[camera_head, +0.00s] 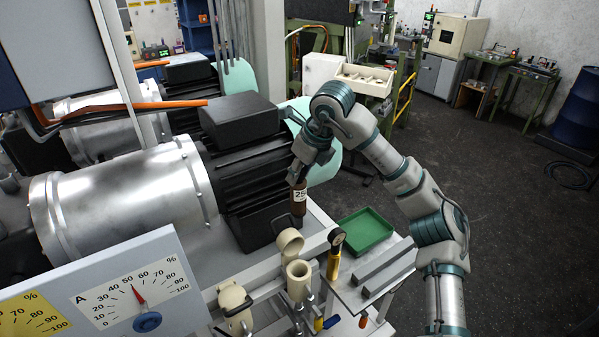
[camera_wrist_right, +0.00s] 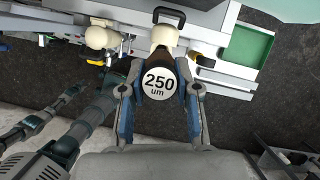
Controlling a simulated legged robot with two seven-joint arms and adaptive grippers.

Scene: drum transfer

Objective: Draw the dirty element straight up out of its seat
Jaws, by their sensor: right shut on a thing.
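My right gripper (camera_head: 300,180) is shut on a dark brown cylindrical element (camera_head: 299,204) with a white label. In the wrist view the right gripper (camera_wrist_right: 160,100) has a finger on each side of the element, whose round white label (camera_wrist_right: 159,82) reads 250 um. The element hangs roughly upright, and its lower end shows above the cream filter housing (camera_head: 298,283) in the head view, apart from it. A round cream lid (camera_head: 290,243) stands tilted open beside the housing's mouth. The inside of the housing is mostly hidden. My left gripper does not show.
A second cream housing (camera_head: 235,303) stands to the left. A green tray (camera_head: 366,230) and grey bars (camera_head: 387,268) lie on the side shelf at right. A gauge with a yellow body (camera_head: 334,262) stands near the housing. A large motor (camera_head: 250,165) is close behind the element.

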